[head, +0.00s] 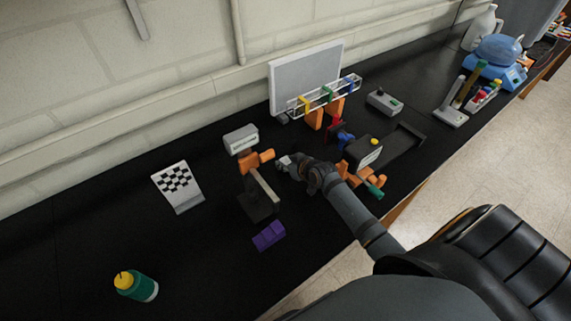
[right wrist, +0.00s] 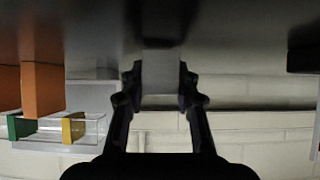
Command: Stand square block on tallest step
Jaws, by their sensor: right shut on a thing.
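My right gripper (head: 287,162) reaches in from the lower right and is shut on a small pale grey block (head: 282,161). In the right wrist view the gripper's fingers (right wrist: 160,88) close on both sides of this grey block (right wrist: 160,72). The block's full shape is partly hidden by the fingers, and I cannot tell whether it touches anything below. A small purple piece (head: 268,236) with segments that look like steps lies on the black table, nearer the front and to the left of the gripper. My left gripper is not in view.
An orange-armed stand (head: 256,160) with a dark base is just left of my gripper. A clear rack (head: 326,93) stands behind. A dark tray device (head: 390,149) is right.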

